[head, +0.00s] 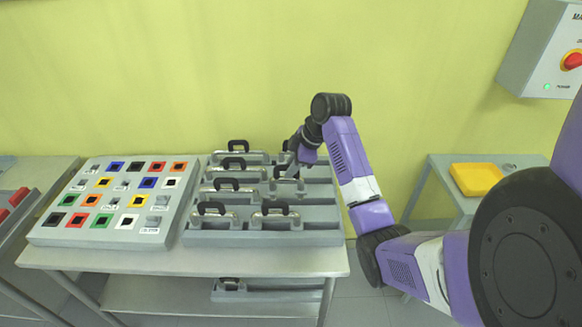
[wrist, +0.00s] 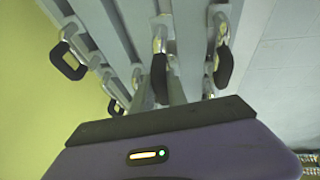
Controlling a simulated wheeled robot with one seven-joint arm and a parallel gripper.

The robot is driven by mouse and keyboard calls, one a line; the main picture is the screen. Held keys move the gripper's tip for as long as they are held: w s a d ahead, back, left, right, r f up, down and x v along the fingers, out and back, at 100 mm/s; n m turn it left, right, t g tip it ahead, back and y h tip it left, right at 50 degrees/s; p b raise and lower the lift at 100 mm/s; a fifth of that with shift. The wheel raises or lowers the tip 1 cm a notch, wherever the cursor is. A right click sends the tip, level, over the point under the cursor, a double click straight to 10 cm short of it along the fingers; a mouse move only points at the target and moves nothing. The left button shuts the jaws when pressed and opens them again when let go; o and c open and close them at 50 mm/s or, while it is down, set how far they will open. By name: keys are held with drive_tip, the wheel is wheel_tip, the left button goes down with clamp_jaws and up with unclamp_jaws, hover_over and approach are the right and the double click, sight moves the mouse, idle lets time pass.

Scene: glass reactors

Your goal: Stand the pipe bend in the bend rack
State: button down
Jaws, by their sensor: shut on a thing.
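The bend rack (head: 318,228) is a grey stepped block on the table, with slots and rows of metal pipe bends with black handles. One bend (head: 228,188) stands at the left of a middle row, and another (head: 275,216) stands in the front row. My gripper (head: 290,172) is low over the rack's right-centre, shut on a pipe bend at its black handle. The arm partly hides this bend, and I cannot tell whether it is seated. In the wrist view, several handles, such as one at the left (wrist: 70,62), show beyond my gripper's body, which hides the fingertips.
A grey board (head: 75,218) with coloured square sockets is left of the rack. A side table with a yellow tray (head: 476,178) stands at the right, under a control box (head: 545,60) with a red button. Another rack (head: 262,290) is on the lower shelf.

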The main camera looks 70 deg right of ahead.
sight(291, 181)
drive_tip(key=shift+f+b, duration=1.2)
drive_tip(key=shift+f, duration=1.5)
drive_tip(key=c, duration=1.2)
unclamp_jaws()
drive_tip(key=shift+c, duration=0.2)
drive_tip(key=shift+r, duration=0.1)
drive_tip(key=shift+r+p, duration=3.1)
drive_tip(key=shift+r, duration=1.35)
